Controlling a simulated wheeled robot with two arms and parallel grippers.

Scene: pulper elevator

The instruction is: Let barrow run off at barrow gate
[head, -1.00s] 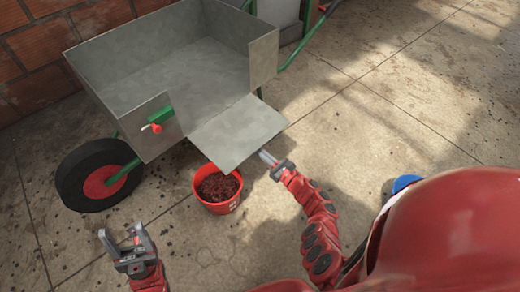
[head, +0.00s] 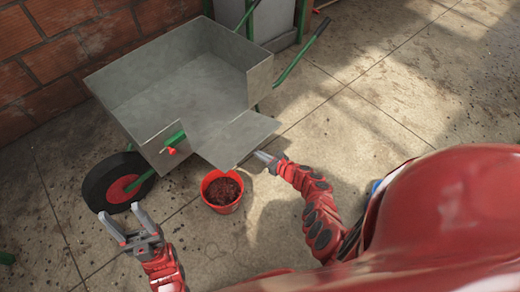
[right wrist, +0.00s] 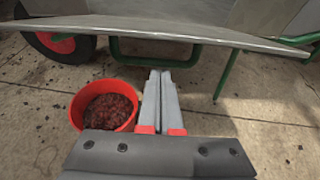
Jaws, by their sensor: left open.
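The grey metal barrow (head: 190,85) stands by the brick wall, and its tray looks empty. Its gate (head: 235,138) hangs folded outward at the near side, like a flap. A red-handled latch (head: 171,151) on a green bracket sits left of the opening. A red bucket (head: 222,203) of dark reddish pulp stands on the floor below the gate. My right gripper (head: 263,157) is at the gate's outer edge; in the right wrist view its fingers (right wrist: 160,74) are together with nothing visible between, below the gate. My left gripper (head: 128,224) is open and empty, left of the bucket.
The barrow's black wheel (head: 104,184) is at the left, and its green handles (head: 302,55) reach back right. A brick wall (head: 60,50) closes the left back. A grey cabinet-like thing (head: 272,20) stands behind. The concrete floor at right is clear.

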